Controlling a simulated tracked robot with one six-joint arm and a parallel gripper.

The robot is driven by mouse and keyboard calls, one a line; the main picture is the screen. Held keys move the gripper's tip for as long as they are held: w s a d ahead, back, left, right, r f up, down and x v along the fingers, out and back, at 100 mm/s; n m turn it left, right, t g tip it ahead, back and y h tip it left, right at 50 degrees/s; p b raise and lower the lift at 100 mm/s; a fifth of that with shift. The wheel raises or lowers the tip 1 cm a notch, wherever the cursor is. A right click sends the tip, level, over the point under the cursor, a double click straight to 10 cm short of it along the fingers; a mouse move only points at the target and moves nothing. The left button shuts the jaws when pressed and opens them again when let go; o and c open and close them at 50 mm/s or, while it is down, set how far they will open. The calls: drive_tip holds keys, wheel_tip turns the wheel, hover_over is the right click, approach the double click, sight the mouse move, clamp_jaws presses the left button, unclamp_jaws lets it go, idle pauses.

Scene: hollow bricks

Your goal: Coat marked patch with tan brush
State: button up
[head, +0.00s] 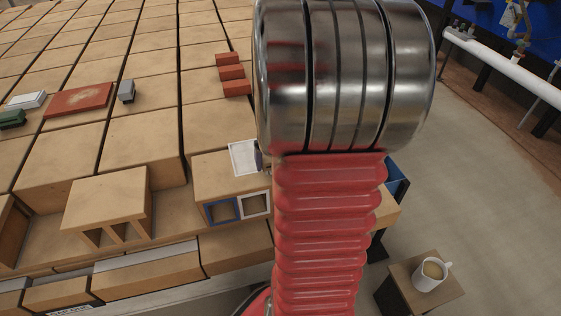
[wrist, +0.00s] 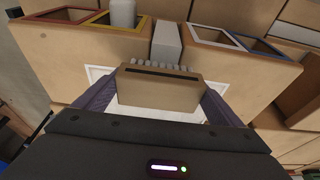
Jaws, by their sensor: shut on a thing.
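My gripper (wrist: 160,100) has purple fingers, shut on the tan brush (wrist: 158,92), a tan block with a row of white bristles along its far edge. The marked patch (wrist: 97,73) has a white border and lies on the top of a tan hollow brick (wrist: 60,52), under and around the brush. The brush and gripper cover much of it. I cannot tell whether the bristles touch it. In the head view, the left part of the patch (head: 243,157) shows on the brick's top; my arm hides the rest and most of my gripper.
The brick's openings have coloured frames, among them blue (head: 221,210) and white (head: 254,205). A white cylinder (wrist: 123,12) and a grey block (wrist: 166,42) are by them. Red blocks (head: 231,73) lie behind. A mug (head: 432,273) stands on a small stand at right.

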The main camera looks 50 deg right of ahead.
drive_tip(key=shift+r, duration=0.15)
drive_tip(key=shift+s+d, duration=0.8)
drive_tip(key=shift+d, duration=0.4)
drive_tip(key=shift+s+d, duration=0.75)
drive_tip(key=shift+d, duration=0.45)
drive_tip(key=shift+s+d, duration=0.8)
drive_tip(key=shift+d, duration=0.4)
drive_tip(key=shift+f, duration=0.85)
drive_tip(key=shift+w, duration=0.1)
drive_tip(key=shift+w+d+r, duration=0.1)
drive_tip(key=shift+w+d, duration=0.5)
drive_tip(key=shift+w, duration=0.25)
drive_tip(key=shift+w+d+r, duration=0.1)
drive_tip(key=shift+w+d, duration=0.5)
drive_tip(key=shift+w, duration=0.2)
drive_tip(key=shift+w+d+f, duration=0.1)
drive_tip(key=shift+w+d, duration=0.5)
drive_tip(key=shift+w, duration=0.25)
drive_tip(key=shift+w+d+f, duration=0.1)
drive_tip(key=shift+w+d, duration=0.45)
drive_tip(key=shift+w, duration=0.3)
